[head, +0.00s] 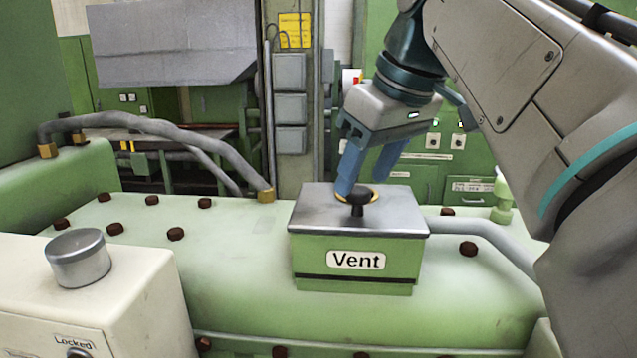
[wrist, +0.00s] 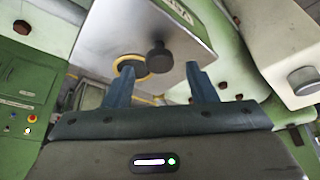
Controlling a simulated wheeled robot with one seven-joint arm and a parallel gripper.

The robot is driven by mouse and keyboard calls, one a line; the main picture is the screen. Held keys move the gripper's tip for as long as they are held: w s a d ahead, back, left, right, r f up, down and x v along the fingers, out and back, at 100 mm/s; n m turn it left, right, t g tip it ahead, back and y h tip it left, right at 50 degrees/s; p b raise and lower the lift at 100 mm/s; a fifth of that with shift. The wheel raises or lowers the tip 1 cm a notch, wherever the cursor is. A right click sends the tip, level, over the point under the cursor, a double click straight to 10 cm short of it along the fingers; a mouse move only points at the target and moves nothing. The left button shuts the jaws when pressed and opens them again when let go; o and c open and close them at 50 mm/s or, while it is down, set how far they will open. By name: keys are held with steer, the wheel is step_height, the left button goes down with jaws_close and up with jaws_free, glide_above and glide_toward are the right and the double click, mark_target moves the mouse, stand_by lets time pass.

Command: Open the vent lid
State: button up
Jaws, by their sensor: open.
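The vent box (head: 354,262) is a green block labelled "Vent" on top of the green machine. Its grey metal lid (head: 318,212) lies flat and closed on it, with a black knob (head: 357,203) on top and a yellow ring behind the knob. My gripper (head: 368,180) is above the rear part of the lid, tilted, with its blue fingers apart and empty. In the wrist view the knob (wrist: 159,58) shows ahead of the gap between the fingertips (wrist: 162,72), and the lid (wrist: 120,30) shows beyond them. I cannot tell whether a finger touches the lid.
A cream box (head: 110,300) with a metal dial (head: 77,258) stands at the front left. Grey hoses (head: 170,130) run along the left and right of the machine top. Brown bolts (head: 176,234) dot the green surface. A green-white fitting (head: 502,200) stands at the right.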

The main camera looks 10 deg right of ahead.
steer(key=shift+x, duration=1.05)
jaws_close()
steer(key=shift+r, duration=0.1)
